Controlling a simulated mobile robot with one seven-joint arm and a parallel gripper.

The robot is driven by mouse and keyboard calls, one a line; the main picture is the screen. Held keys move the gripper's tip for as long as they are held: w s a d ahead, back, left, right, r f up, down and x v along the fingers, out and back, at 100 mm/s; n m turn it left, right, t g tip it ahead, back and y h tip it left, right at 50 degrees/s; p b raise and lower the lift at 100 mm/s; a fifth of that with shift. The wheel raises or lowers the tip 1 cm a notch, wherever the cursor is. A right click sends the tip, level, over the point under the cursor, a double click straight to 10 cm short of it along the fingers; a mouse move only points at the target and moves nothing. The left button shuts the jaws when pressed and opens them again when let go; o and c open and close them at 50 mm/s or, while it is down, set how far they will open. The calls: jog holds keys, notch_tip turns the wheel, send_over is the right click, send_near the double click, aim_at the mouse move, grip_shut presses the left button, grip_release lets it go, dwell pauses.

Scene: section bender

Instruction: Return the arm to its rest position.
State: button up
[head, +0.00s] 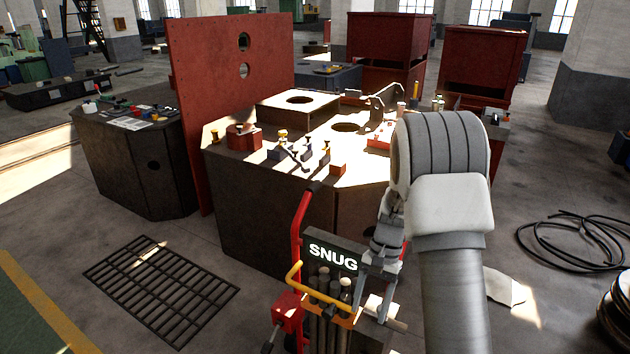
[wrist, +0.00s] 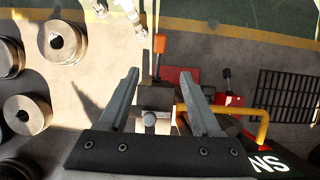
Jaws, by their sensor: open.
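A metal block with a round knob (wrist: 151,118) shows between and below the fingers, apart from both in that view. A pale block (head: 382,311) shows by the fingertips in the head view; its far side is hidden.
A red-framed stand with a yellow handle (head: 294,278) and upright rods is close to my gripper. The dark machine (head: 262,225) with a tall red plate (head: 230,100) stands behind. A floor grate (head: 165,288) lies left, coiled cable (head: 570,240) right. Metal rings (wrist: 62,42) show in the wrist view.

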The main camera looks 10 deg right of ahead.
notch_tip(320, 180, up, 12)
jog(key=s+a+r+n+t+p, duration=0.1)
jog(key=s+n+t+p, duration=0.1)
jog(key=s+a+r+n+t+h+p, duration=0.1)
jog(key=s+r+n+t+p, duration=0.1)
jog(key=s+r, duration=0.6)
jog(key=s+a+r+n+t+h+p, duration=0.1)
jog(key=s+a+r+n+t+p, duration=0.1)
jog(key=s+r+t+p, duration=0.3)
jog(key=s+r+n, duration=0.1)
jog(key=s+r, duration=0.3)
jog(key=r, duration=0.5)
jog(key=shift+s+r+h, duration=0.15)
jog(key=shift+s+h, duration=0.15)
jog(key=shift+h, duration=0.1)
dwell(0.4)
